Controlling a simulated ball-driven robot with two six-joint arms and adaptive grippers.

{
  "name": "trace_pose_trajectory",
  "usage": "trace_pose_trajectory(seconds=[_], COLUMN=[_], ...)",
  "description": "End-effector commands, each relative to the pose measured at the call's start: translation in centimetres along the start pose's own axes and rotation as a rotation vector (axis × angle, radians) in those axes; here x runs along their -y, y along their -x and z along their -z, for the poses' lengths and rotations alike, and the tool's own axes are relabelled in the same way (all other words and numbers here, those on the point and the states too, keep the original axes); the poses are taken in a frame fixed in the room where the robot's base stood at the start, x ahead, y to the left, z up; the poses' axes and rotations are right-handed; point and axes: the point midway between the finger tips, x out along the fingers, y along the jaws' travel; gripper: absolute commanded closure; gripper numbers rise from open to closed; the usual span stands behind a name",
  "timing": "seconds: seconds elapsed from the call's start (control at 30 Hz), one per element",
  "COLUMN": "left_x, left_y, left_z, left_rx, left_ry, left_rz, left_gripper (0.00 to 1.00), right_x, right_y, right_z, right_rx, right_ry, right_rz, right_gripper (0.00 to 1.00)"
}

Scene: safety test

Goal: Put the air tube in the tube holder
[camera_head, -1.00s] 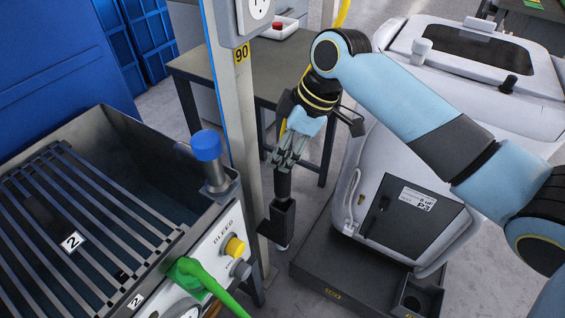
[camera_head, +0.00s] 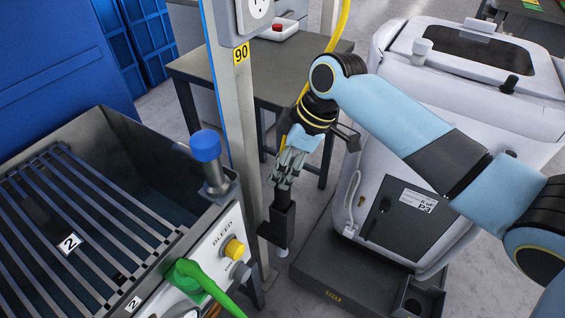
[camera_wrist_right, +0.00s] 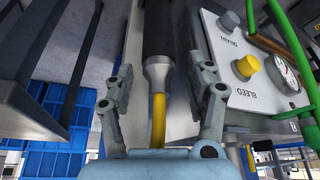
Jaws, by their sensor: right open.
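The air tube (camera_head: 283,201) is black and stands upright in the black tube holder (camera_head: 281,228) on the grey post. In the right wrist view the air tube (camera_wrist_right: 157,32) has a silver collar and a yellow hose. My right gripper (camera_head: 284,182) is just above the holder, at the tube's upper end. Its fingers are open on either side of the collar and hose, with gaps showing in the right wrist view (camera_wrist_right: 160,85). My left gripper is not in view.
A metal tank with slats (camera_head: 75,215) and a bleed panel (camera_head: 221,245) with a green hose stand at the left. A blue-capped fitting (camera_head: 207,147) is close to the post. A grey table (camera_head: 215,72) stands behind. A white machine (camera_head: 400,190) is at the right.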

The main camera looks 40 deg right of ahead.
Motion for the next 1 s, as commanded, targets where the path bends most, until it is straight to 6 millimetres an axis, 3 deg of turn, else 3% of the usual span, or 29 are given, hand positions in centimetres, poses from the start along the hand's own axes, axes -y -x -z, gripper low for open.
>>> trace_pose_trajectory(seconds=[0.17, 0.5, 0.7, 0.87, 0.97, 1.0], left_x=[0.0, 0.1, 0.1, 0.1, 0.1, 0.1], left_y=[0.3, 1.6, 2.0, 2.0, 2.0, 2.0], left_z=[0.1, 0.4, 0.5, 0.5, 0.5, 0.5], left_rx=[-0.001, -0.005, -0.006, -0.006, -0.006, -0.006], left_ry=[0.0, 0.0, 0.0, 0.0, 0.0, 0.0], left_rz=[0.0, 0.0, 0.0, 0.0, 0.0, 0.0], left_gripper=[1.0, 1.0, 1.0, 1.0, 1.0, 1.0], right_x=[-0.1, -0.1, -0.1, 0.0, -0.6, -1.1], right_y=[1.5, 9.0, 11.7, 12.2, 10.5, 9.0], right_z=[0.1, 0.1, 0.1, 0.0, -0.9, -1.8], right_rx=[0.0, 0.002, 0.001, 0.0, 0.003, 0.006], right_ry=[0.002, 0.004, 0.001, -0.003, -0.063, -0.116], right_rz=[-0.002, -0.004, -0.002, 0.0, -0.01, -0.02], right_gripper=[0.45, 0.45, 0.45, 0.45, 0.45, 0.45])
